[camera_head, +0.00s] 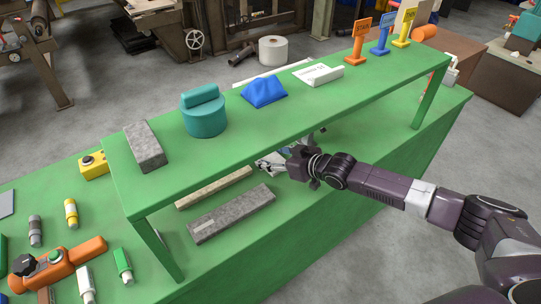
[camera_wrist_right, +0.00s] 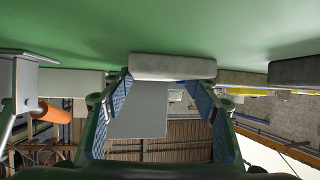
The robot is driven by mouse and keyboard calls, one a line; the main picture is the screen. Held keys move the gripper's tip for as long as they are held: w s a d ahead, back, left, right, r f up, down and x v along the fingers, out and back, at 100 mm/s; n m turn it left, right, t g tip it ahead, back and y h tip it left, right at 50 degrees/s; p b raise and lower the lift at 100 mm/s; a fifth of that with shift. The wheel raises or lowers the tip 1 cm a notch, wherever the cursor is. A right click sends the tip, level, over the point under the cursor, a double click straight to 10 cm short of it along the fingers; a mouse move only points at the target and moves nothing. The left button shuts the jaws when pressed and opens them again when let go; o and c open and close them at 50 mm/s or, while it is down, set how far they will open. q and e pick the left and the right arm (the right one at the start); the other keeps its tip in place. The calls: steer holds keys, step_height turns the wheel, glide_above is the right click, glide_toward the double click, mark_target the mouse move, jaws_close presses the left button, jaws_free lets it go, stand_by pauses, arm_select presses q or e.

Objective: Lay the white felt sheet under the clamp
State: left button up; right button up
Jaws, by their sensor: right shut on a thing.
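My right gripper (camera_head: 272,165) reaches in under the green raised shelf, near the right end of a beige strip (camera_head: 213,188). In the right wrist view a pale grey bar (camera_wrist_right: 172,67) lies across between its fingertips (camera_wrist_right: 160,84), and the gripper is shut on it. I cannot tell whether this bar is the white felt sheet. An orange fixture (camera_head: 70,256) with black and green knobs stands at the lower left; it may be the clamp. My left gripper is not in view.
The green raised shelf (camera_head: 330,108) roofs my right gripper closely. On it stand a grey block (camera_head: 145,145), a teal pot (camera_head: 203,112), a blue pyramid (camera_head: 263,91) and a white labelled piece (camera_head: 318,73). A dark grey block (camera_head: 231,213) lies on the lower green surface (camera_head: 225,270).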

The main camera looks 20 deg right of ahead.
steer(key=o, duration=1.1)
